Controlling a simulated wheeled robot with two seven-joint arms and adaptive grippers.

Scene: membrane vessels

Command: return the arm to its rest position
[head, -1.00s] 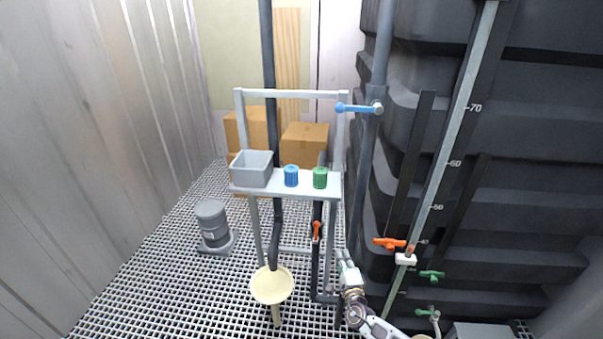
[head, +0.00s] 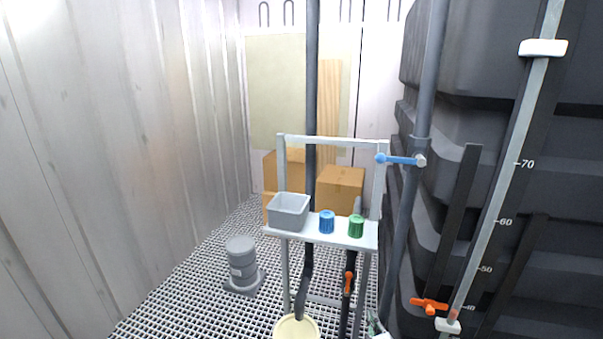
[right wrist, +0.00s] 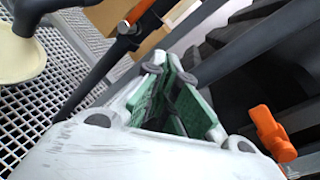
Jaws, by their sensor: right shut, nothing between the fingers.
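My right gripper (head: 376,326) shows only in part at the bottom edge of the head view, just right of the stand's lower legs. In the right wrist view its white fingers with green pads (right wrist: 178,88) are shut and empty. My left gripper is in neither view now.
A white stand (head: 370,237) holds a grey bin (head: 289,211), a blue cap (head: 327,222) and a green cap (head: 356,226). A cream funnel (head: 297,328) stands below. Orange valve handles (head: 429,305) and grey pipes (head: 417,120) are near the black tank (head: 480,60).

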